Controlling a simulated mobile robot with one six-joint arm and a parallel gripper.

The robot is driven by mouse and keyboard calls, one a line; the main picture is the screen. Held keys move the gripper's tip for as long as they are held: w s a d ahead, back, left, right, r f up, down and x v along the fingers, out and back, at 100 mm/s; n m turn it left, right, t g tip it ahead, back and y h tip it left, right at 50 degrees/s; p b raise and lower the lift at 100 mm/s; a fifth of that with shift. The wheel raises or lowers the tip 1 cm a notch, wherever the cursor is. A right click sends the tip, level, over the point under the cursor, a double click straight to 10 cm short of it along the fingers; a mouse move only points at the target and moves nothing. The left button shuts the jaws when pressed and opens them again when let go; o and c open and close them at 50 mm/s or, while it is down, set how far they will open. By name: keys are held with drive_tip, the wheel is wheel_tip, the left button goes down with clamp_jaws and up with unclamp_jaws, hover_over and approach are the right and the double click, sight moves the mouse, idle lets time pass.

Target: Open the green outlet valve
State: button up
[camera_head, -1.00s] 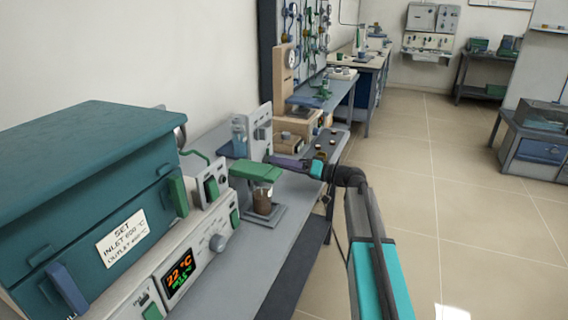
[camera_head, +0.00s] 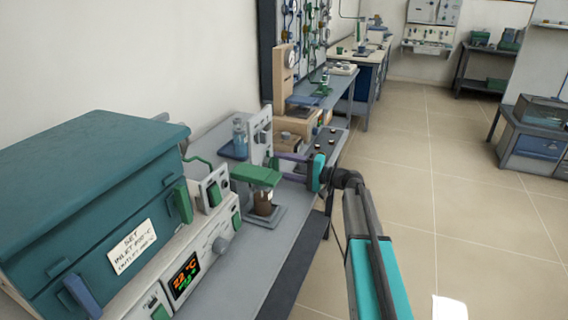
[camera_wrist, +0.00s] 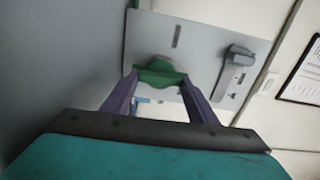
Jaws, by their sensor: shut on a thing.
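The green outlet valve handle (camera_wrist: 160,73) is on a grey panel in the wrist view. My gripper (camera_wrist: 160,80) has its two purple fingers on either side of the green handle and is shut on it. In the head view my gripper (camera_head: 278,165) reaches left to the grey-white panel unit (camera_head: 259,135) behind the green-topped stand. The valve is mostly hidden there by the fingers and the stand.
A green-topped stand with a brown jar (camera_head: 262,203) is close in front of my gripper. A teal furnace (camera_head: 90,200) fills the left.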

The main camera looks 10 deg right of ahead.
drive_tip(key=shift+s+a+f, duration=0.1)
drive_tip(key=shift+s+a, duration=0.05)
drive_tip(key=shift+a, duration=0.05)
idle(0.4)
drive_tip(key=o, duration=1)
drive_tip(key=shift+o, duration=0.2)
drive_tip(key=shift+d, duration=0.1)
drive_tip(key=shift+m, duration=0.3)
drive_tip(key=shift+d, duration=0.2)
drive_tip(key=v, duration=1.3)
drive_tip(key=shift+s+d, duration=0.1)
drive_tip(key=shift+s, duration=0.15)
